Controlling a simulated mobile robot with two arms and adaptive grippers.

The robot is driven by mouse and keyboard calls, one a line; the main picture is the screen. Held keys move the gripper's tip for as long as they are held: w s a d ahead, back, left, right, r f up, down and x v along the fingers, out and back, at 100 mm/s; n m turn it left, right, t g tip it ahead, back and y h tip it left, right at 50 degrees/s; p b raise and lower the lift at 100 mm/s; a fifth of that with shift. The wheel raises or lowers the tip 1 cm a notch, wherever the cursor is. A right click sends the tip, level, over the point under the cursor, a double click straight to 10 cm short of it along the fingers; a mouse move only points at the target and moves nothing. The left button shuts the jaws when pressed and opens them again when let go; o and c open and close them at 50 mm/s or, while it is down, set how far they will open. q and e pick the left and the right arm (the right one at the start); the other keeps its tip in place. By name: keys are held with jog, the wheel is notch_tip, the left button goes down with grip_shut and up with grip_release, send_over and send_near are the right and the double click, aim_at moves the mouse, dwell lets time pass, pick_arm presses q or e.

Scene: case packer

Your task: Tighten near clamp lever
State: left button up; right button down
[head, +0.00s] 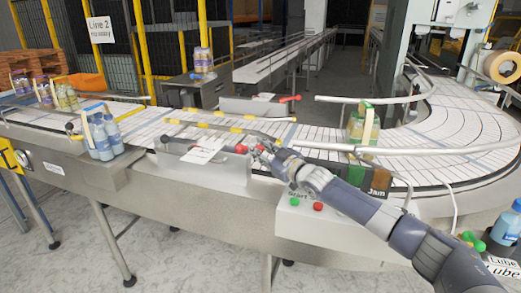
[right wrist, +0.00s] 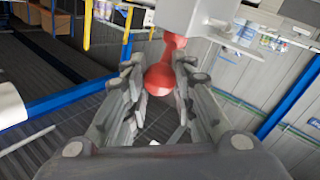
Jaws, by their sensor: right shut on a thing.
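In the right wrist view the lever (right wrist: 160,80) is a red handle with a round end. It lies between the fingers of my right gripper (head: 262,150), which is shut on it. The fingers also show in the right wrist view (right wrist: 160,95). My left gripper is in neither view.
A far clamp with a red lever (head: 290,98) stands across the belt. Blue-capped bottles (head: 99,136) stand left on the conveyor (head: 145,127). A green-and-yellow pack (head: 362,126) stands right, behind a Jam label. Green and red buttons (head: 318,206) sit below my right arm.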

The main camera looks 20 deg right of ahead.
jog(key=c, duration=1.7)
grip_release()
jog(key=o, duration=0.4)
jog(key=shift+w+f, duration=0.1)
jog(key=shift+w, duration=0.05)
jog(key=shift+w+a+f, duration=0.1)
jog(key=shift+w, duration=0.05)
jog(key=shift+v, duration=3.75)
